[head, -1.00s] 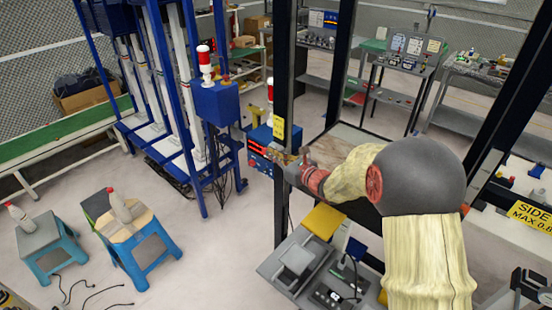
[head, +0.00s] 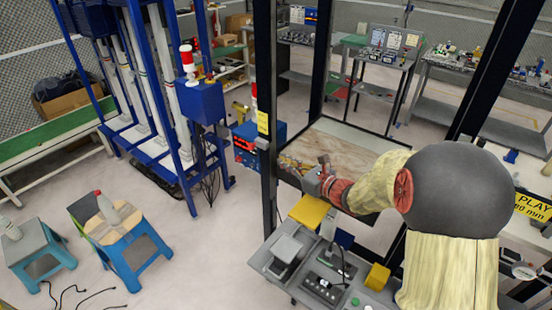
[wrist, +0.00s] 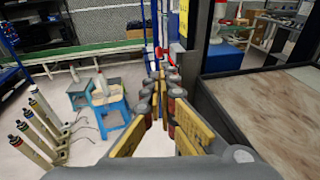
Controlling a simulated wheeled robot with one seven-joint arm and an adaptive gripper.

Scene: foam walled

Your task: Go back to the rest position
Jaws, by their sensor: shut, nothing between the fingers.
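The task names no object. My gripper (head: 315,180) is at the end of my arm in the head view, just right of a dark upright post (head: 265,130) and in front of a framed board with a brown, marbled surface (head: 350,150). In the wrist view the fingers of my gripper (wrist: 165,72) are together with nothing between them. The board's surface (wrist: 270,105) shows to the right of the fingers there. The fingertips are small and partly hidden in the head view.
A grey workbench with a yellow block (head: 310,211) lies below my gripper. Blue stools (head: 135,262) bearing bottles stand at left, with cables on the floor. A blue frame (head: 150,85) with white columns stands behind. Open floor (head: 200,265) lies between stools and bench.

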